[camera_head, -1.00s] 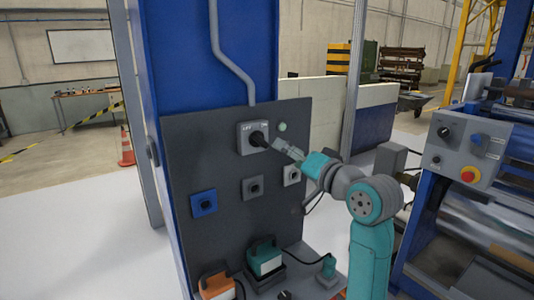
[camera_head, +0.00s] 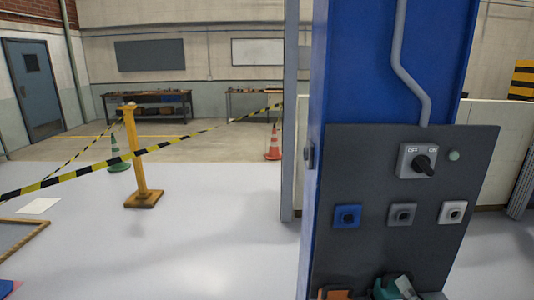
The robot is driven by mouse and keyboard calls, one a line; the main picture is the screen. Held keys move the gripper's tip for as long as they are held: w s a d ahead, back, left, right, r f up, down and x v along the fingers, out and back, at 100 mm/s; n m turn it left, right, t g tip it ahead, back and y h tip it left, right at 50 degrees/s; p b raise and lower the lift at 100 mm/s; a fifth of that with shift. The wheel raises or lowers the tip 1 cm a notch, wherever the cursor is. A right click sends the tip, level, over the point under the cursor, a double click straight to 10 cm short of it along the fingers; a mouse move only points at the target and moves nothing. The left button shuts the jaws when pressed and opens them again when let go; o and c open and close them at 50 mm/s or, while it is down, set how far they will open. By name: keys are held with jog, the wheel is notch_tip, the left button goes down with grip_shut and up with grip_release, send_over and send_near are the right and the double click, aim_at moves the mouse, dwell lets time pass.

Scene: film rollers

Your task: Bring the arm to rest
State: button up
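My arm and gripper are out of view in the head view. The grey panel (camera_head: 340,252) on the blue column (camera_head: 345,60) stands at the right. A rotary switch (camera_head: 424,165) with a black handle sits near its top, and nothing touches it. A pale green round button or lamp (camera_head: 454,155) is just right of the switch. Below are a blue socket (camera_head: 347,215), a grey socket (camera_head: 401,214) and a white socket (camera_head: 452,212).
A yellow post (camera_head: 135,155) with striped tape stands at the left. A green cone (camera_head: 117,155) and an orange cone (camera_head: 273,146) are behind. The pale floor between the post and column is clear. A teal and an orange item are cut off at the bottom edge.

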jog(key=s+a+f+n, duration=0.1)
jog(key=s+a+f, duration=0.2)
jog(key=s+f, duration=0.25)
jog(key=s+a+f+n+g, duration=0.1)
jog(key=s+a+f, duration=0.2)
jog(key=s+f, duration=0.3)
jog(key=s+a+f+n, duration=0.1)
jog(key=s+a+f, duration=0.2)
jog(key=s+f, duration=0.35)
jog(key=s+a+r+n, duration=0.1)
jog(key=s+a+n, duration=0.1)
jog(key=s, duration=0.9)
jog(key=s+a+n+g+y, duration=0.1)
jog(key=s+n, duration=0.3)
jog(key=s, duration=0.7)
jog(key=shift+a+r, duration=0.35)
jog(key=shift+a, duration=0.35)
